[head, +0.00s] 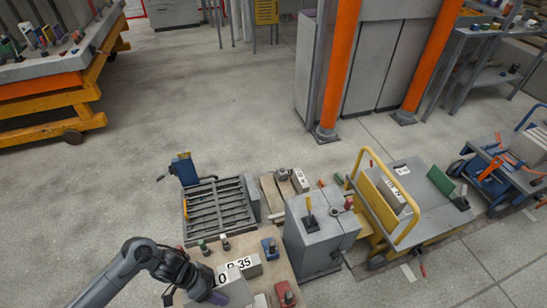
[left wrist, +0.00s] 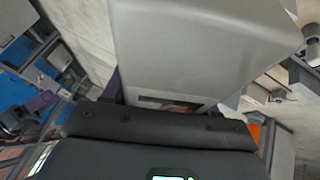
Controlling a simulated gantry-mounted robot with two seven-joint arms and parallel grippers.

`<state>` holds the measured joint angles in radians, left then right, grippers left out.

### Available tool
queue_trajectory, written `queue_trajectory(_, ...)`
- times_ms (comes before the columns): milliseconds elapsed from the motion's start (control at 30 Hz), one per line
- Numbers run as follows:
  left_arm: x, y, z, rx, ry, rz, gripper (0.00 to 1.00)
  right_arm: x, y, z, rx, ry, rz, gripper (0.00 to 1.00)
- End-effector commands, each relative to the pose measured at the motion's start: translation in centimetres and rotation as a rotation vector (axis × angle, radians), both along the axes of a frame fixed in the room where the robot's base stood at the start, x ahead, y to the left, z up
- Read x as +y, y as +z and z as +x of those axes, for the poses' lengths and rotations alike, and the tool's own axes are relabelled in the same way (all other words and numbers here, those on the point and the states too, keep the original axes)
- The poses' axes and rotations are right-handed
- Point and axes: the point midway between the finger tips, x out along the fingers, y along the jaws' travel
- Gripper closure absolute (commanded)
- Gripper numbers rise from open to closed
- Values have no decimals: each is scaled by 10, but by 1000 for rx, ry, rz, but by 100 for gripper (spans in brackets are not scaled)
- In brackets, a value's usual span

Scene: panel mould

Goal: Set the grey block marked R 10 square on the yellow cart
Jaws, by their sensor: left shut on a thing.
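The grey block marked R 10 (head: 236,291) is at the bottom of the head view; only the "10" of its label shows, partly behind my left gripper (head: 205,284). My left gripper is shut on this block. In the left wrist view the grey block (left wrist: 200,50) fills the upper middle, close to the black gripper body. I cannot tell whether the block is clear of the table under it. The yellow cart (head: 405,237) stands to the right, with a grey deck and a yellow rail; a marked block (head: 391,195) is on it by the rail. My right gripper is not in view.
A grey block marked R 35 (head: 243,265) sits right beside the held block on the table (head: 285,268). A grey cabinet with a lever (head: 318,240) stands between this table and the cart. A blue cart (head: 510,170) is farther right.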

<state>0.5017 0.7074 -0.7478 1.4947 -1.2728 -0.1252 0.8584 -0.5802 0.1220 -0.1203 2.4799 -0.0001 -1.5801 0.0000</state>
Motion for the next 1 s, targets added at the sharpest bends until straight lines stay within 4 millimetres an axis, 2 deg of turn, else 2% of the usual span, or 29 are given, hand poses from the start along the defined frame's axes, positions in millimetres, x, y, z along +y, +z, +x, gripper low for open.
queue_trajectory(33, -2, 26, 24, -14, 17, -6, 100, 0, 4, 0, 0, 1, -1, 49)
queue_trajectory(100, -1, 54, 48, -14, 58, -6, 100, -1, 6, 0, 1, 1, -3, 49)
queue_trajectory(200, 1, 91, 77, -13, 151, -6, 100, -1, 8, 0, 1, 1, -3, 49)
queue_trajectory(367, 9, 141, 109, -10, 360, -6, 100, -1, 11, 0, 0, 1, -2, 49)
queue_trajectory(533, 18, 163, 123, -7, 584, -3, 100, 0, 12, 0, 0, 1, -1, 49)
queue_trajectory(833, 31, 163, 126, -6, 958, -4, 100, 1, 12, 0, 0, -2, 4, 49)
queue_trajectory(867, 32, 177, 126, -6, 953, -6, 100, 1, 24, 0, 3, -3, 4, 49)
queue_trajectory(1000, 31, 196, 121, -2, 947, -5, 100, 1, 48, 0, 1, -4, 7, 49)
